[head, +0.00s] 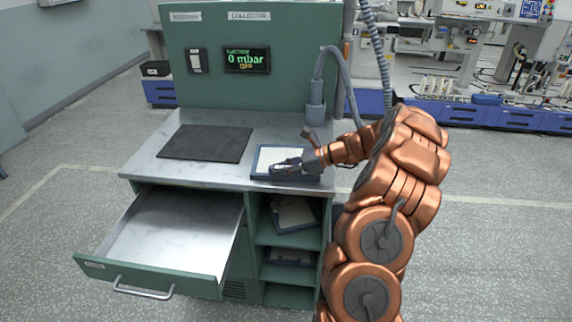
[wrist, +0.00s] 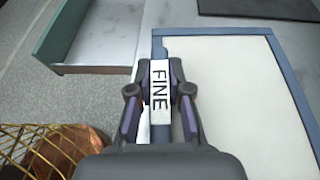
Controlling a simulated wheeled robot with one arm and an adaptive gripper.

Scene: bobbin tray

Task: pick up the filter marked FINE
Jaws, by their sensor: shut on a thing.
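The filter marked FINE (wrist: 232,70) is a flat white panel with a blue frame, and its label reads FINE in the wrist view. In the head view the filter (head: 267,158) lies on the right part of the metal worktop, or very close above it; I cannot tell which. My gripper (wrist: 160,72) is shut on the filter's frame edge at the label, with one finger on each side. In the head view my gripper (head: 285,167) reaches in from the right and covers part of the filter.
A dark mat (head: 206,143) lies on the worktop at left. An open, empty drawer (head: 175,235) juts out below. Shelves at right hold another framed panel (head: 293,213) and a lower one (head: 289,257). A hose nozzle (head: 315,112) stands behind my gripper. The display reads 0 mbar, OFF.

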